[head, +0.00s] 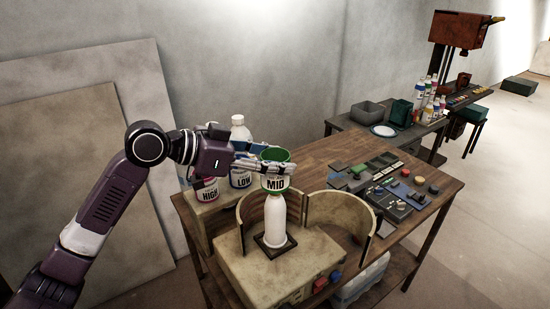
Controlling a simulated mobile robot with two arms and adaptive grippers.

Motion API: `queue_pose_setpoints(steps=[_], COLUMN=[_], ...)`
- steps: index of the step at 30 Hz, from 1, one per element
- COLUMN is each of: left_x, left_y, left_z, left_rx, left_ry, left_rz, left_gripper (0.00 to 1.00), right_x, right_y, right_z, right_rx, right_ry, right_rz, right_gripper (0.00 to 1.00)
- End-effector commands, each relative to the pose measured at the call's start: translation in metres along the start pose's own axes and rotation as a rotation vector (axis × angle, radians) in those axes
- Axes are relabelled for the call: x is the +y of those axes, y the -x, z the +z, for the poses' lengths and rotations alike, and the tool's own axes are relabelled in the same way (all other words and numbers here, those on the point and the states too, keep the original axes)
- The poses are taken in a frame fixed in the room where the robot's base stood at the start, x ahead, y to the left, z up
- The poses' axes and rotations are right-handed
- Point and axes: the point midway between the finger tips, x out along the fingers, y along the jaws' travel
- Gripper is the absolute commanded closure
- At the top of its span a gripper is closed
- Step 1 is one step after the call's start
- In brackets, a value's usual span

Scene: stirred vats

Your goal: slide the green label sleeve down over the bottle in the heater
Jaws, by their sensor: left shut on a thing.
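The green label sleeve (275,157), with a white band reading MID, is at the top of the white bottle (277,222). I cannot tell whether it is around the bottle's neck or just above it. The bottle stands upright on a dark square pad in the open heater (305,269), with a curved wall on either side. My left gripper (272,168) is shut on the green sleeve from the left. The lower body of the bottle is bare. My right gripper is not in view.
Bottles labelled HIGH (207,190) and LOW (240,177) stand behind the heater, close to my left gripper. A control panel (398,195) with buttons lies on the table (330,149) to the right. A further table holds bins (368,113) and bottles.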

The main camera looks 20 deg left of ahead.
Motion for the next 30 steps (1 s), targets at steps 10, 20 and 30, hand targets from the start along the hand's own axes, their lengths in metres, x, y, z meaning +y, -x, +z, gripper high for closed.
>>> queue_pose_setpoints(steps=[10,20,30], left_x=[0.0,0.0,0.0], left_y=[-0.005,-0.01,-0.014], left_z=[0.013,0.024,0.035], left_rx=[-0.001,0.0,-0.001], left_ry=[0.0,0.0,0.001], left_rz=[0.0,0.0,0.0], left_gripper=[0.63,0.63,0.63], right_x=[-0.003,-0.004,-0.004], right_y=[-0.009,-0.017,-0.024], right_z=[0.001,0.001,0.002], right_rx=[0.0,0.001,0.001], right_ry=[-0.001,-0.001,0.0], right_rz=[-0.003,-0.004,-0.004], right_gripper=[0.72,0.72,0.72])
